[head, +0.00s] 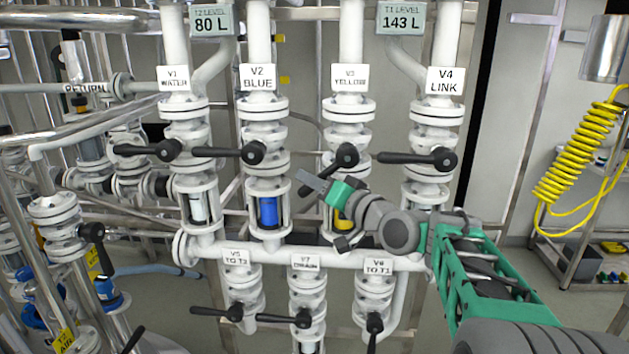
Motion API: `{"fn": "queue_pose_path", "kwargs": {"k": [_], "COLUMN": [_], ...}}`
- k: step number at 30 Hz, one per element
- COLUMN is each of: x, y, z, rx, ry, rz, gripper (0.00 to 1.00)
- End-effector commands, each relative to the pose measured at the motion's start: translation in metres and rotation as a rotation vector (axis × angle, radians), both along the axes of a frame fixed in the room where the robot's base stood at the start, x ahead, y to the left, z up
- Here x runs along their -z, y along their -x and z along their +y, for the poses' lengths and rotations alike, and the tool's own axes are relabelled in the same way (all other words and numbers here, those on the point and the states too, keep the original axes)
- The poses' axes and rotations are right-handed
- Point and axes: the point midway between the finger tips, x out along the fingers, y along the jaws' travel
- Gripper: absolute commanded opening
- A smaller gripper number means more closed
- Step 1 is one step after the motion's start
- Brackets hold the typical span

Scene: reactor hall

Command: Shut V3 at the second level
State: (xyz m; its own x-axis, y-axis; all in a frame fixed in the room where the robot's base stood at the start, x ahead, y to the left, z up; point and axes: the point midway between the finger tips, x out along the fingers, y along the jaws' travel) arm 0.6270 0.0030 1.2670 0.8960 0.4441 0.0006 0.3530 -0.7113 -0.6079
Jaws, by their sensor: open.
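The V3 valve (346,156) sits under its V3 YELLOW label (350,78). Its black lever slants down and left from the hub, between level and upright. My gripper (328,211) is in front of the V3 pipe, just below the hub, pointing left. Its jaws are apart, with one grey finger up by the lever's lower end and a dark finger lower down. The upper finger overlaps part of the lever; I cannot tell if they touch. The sight glass (342,222) below V3 shows yellow and is partly hidden by my gripper.
Below, V5 (235,312) and V7 (303,318) levers point left; V6's (375,323) hangs down. Displays read T2 80 L (211,21) and T1 143 L (401,19).

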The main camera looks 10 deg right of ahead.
Motion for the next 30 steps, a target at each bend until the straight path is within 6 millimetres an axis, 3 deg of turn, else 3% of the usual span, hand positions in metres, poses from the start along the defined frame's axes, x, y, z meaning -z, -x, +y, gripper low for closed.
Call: {"fn": "queue_pose_path", "kwargs": {"k": [3, 18, 30], "x": [0.0003, 0.0003, 0.0004], "y": [0.0003, 0.0006, 0.0006], "z": [-0.0002, -0.0002, -0.0001], "rx": [0.0, 0.0, -0.001], "ry": [0.0, 0.0, 0.0], "rz": [0.0, 0.0, 0.001], "gripper": [0.42, 0.01, 0.0]}}
